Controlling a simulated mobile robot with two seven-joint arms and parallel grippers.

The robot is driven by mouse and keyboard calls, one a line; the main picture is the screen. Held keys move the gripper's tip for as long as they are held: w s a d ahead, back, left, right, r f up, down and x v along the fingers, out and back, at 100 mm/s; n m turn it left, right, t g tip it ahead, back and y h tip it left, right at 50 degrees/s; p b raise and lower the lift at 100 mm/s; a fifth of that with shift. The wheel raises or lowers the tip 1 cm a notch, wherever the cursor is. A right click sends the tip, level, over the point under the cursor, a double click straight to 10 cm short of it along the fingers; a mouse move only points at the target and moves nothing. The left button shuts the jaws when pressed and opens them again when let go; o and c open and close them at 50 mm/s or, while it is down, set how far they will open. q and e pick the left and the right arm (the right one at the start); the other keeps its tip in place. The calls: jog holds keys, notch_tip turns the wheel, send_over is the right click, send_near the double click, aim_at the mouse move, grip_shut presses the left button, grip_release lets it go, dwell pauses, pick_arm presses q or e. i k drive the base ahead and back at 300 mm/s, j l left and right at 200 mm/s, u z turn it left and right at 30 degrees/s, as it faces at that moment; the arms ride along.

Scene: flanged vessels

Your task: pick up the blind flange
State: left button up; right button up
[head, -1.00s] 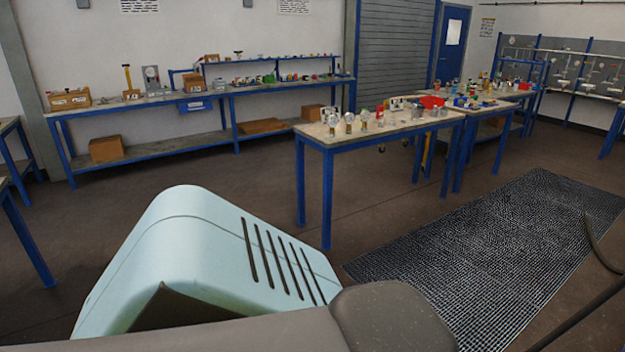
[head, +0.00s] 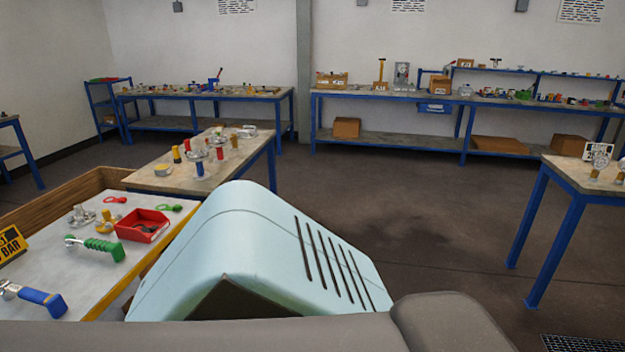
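I cannot pick out the blind flange for certain at this size. A silver flanged piece (head: 81,215) lies on the near left table, beside a brass-coloured piece (head: 106,221). Upright flanged metal parts (head: 197,158) stand on the small table behind it, with a flat silver part (head: 246,132) at that table's far end. More small metal flanged parts (head: 599,163) stand on the table at the right edge. Neither of my grippers is in view.
The near left table (head: 105,265) has a wooden back rail, a red bin (head: 142,225), a green-handled tool (head: 97,246), a blue-handled tool (head: 38,298) and a yellow sign (head: 10,244). Open floor (head: 430,210) lies between the small table (head: 225,180) and the right table (head: 560,190).

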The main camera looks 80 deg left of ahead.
aim_at(79, 210)
jog(key=u, duration=4.1)
jog(key=i+l, duration=1.9)
jog(key=l+z, duration=0.05)
jog(key=l, duration=0.05)
